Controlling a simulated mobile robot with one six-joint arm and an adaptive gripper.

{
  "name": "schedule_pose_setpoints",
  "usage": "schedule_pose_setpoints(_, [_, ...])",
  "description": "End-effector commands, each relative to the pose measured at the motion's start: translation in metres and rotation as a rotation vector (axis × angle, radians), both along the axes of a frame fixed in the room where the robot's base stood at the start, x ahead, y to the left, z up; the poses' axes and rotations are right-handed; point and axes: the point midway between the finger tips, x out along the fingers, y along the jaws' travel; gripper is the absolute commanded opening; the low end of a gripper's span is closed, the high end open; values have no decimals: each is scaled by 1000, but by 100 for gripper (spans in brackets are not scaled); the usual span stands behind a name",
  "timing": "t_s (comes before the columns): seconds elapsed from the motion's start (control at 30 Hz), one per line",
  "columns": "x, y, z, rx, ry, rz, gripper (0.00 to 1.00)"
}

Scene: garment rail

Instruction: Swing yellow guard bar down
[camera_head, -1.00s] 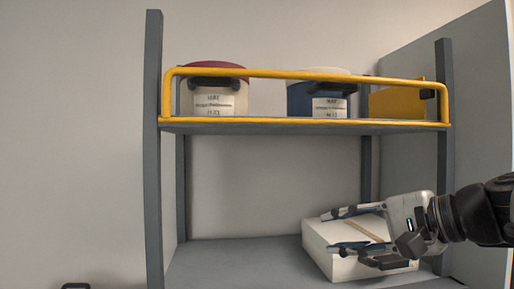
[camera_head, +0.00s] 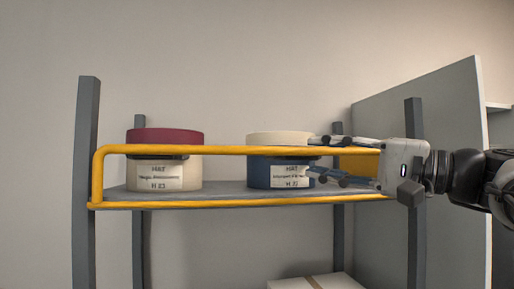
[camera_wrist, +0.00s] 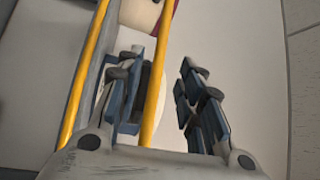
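The yellow guard bar (camera_head: 220,150) stands raised along the front of the upper shelf (camera_head: 225,193). My gripper (camera_head: 313,158) is open at the bar's right part, with one finger above the top rail and one below it in the head view. In the wrist view the bar (camera_wrist: 156,85) runs between the two spread fingers of my gripper (camera_wrist: 158,62), nearer the left finger. I cannot tell whether either finger touches it. The bar's right end is hidden behind my gripper.
Two round hat boxes stand behind the bar, one with a red lid (camera_head: 165,137) and one with a cream lid (camera_head: 280,138). A yellow box (camera_head: 358,164) is partly hidden by my gripper. A white box (camera_head: 318,283) lies below. A grey panel (camera_head: 450,150) stands at right.

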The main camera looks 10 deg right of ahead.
Motion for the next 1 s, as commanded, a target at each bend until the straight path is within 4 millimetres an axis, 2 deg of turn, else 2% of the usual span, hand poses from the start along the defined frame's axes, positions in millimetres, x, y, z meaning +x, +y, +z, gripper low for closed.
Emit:
schedule_pose_setpoints(0.03, [7,11,4,-1,-1,7,35])
schedule_pose_setpoints(0.2, [33,37,9,-1,0,6,35])
schedule_pose_setpoints(0.4, [57,60,13,-1,1,4,35])
schedule_pose_setpoints(0.6, [67,69,14,-2,-1,0,35])
schedule_pose_setpoints(0.9, [69,71,14,-2,1,-1,35])
schedule_pose_setpoints(1.0, [69,70,14,-1,0,-1,28])
